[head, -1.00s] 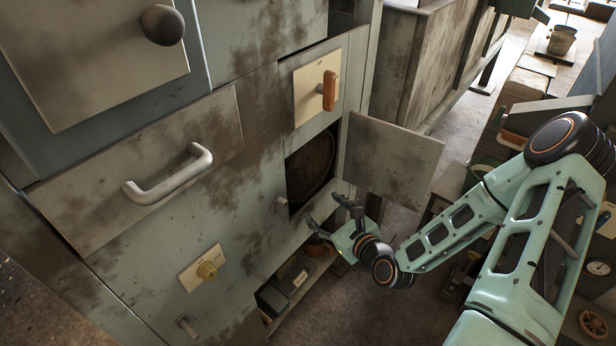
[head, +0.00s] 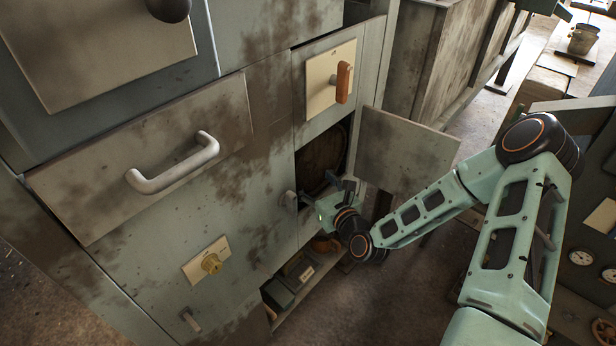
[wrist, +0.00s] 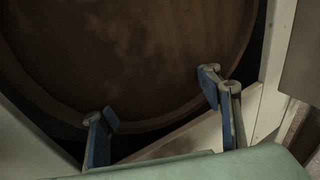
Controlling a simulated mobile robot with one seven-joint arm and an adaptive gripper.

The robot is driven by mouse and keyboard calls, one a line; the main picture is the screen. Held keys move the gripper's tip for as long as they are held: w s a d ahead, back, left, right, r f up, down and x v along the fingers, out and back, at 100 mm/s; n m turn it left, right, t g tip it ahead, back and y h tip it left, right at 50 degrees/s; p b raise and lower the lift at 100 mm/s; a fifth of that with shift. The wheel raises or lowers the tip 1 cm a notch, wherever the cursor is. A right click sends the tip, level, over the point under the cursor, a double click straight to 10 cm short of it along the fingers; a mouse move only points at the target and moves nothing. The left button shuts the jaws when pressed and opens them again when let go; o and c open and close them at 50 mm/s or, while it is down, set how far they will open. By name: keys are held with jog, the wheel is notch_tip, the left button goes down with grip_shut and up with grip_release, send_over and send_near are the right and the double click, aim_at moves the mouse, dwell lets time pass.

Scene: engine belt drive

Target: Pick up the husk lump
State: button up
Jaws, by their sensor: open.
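I cannot make out the husk lump in either view. In the head view my gripper (head: 319,190) is at the dark square opening (head: 318,160) in the cabinet front, with its fingers toward the inside. In the wrist view my gripper (wrist: 158,98) is open, its two blue-grey fingers wide apart with nothing seen between them. Behind the fingers is a large round brown drum (wrist: 130,50) with a raised rim, in shadow. The drum also shows dimly in the head view (head: 322,150). The lower inside of the opening is partly hidden by my gripper.
The opening's hinged door (head: 405,150) stands open to the right, close to my forearm. A panel with an orange handle (head: 344,83) is above. A low shelf with boxes (head: 290,280) is below.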

jog(key=shift+x, duration=1.15)
jog(key=c, duration=1)
jog(key=shift+o, duration=0.2)
jog(key=shift+r, duration=0.15)
